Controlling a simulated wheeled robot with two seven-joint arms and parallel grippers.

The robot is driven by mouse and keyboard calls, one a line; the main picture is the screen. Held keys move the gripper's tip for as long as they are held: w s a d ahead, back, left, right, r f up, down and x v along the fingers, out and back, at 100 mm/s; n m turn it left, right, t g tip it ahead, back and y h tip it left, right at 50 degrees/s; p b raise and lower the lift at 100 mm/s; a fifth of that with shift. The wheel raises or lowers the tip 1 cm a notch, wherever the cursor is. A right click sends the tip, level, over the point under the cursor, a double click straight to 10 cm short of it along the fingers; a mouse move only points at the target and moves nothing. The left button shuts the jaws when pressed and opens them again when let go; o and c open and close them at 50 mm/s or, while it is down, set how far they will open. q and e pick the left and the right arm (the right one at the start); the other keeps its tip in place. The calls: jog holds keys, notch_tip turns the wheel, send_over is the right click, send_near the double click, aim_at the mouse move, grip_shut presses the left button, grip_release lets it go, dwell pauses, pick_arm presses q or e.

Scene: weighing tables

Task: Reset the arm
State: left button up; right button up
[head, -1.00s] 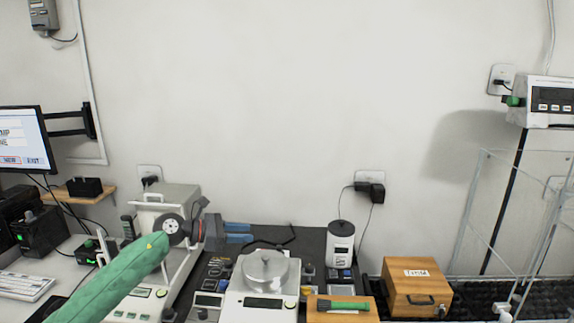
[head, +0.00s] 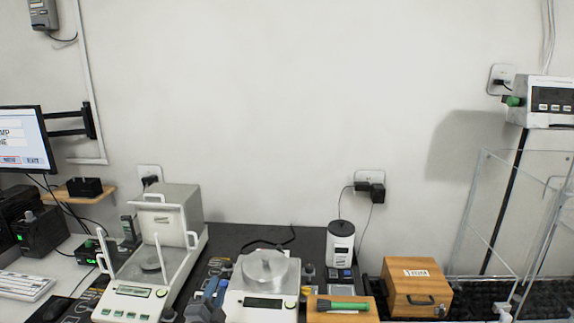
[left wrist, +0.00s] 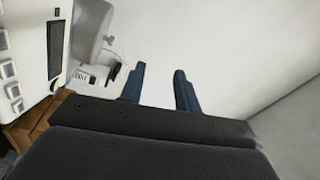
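My left gripper (head: 214,290) is low at the bottom of the head view, just left of the balance with the round metal pan. In the left wrist view its two blue fingers (left wrist: 160,80) stand apart with nothing between them. The balance (head: 261,303) shows at the left of the left wrist view (left wrist: 28,50), with part of its metal pan (left wrist: 88,30). My right gripper is in neither view.
A glass-doored analytical balance (head: 130,302) stands left of the gripper. A wooden block (head: 342,314) with a green-handled tool (head: 343,305), a wooden box (head: 416,289) and a white canister (head: 340,243) stand to the right.

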pick_arm(q)
jog(key=s+a+f+n+g+y, duration=0.3)
jog(key=s+f+n+g, duration=0.2)
jog(key=s+f+n, duration=0.4)
jog(key=s+f+n+g, duration=0.2)
jog(key=s+f+g, duration=0.2)
jog(key=s, duration=0.5)
jog(key=s+f+n+g+h, duration=0.1)
jog(key=s+f+g, duration=0.2)
jog(key=s+f, duration=0.35)
jog(key=s+f+n+g, duration=0.2)
jog(key=s+f+g, duration=0.15)
jog(key=s, duration=0.75)
jog(key=s+d+f+g, duration=0.1)
jog(key=s+f, duration=0.1)
jog(key=f, duration=1.8)
jog(key=s+d+f+g, duration=0.1)
jog(key=s+d+f, duration=0.1)
jog(key=f, duration=1.8)
jog(key=shift+s+d+h, duration=0.15)
jog(key=shift+s+h, duration=0.15)
